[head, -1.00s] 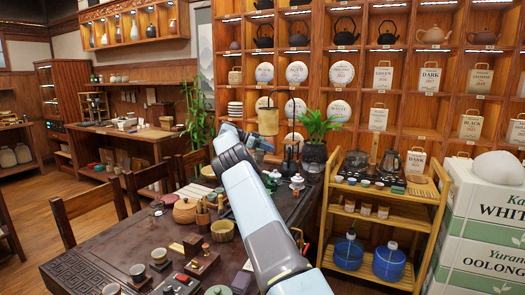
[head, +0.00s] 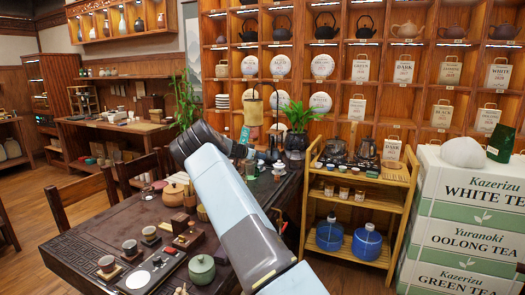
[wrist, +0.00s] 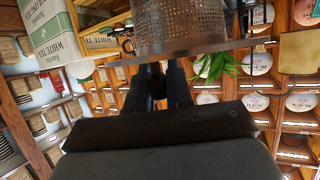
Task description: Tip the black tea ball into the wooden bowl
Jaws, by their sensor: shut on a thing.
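My gripper (wrist: 160,88) shows in the wrist view, with its two dark fingers close together. They are shut on the edge of a perforated metal basket (wrist: 185,28). The wrist picture is upside down, so the basket's flat rim is its upper side. The basket's inside is hidden and I see no black tea ball. In the head view my arm hides the gripper and the basket. A small tan bowl (head: 203,213), perhaps the wooden bowl, stands on the dark tea table, partly behind my arm.
The carved dark table (head: 85,245) holds a lidded wooden pot (head: 173,195), a green lidded jar (head: 201,269) and several cups. A bamboo cart (head: 370,205) and stacked tea boxes (head: 455,235) stand to the right. Wooden chairs (head: 82,195) line the table's left side.

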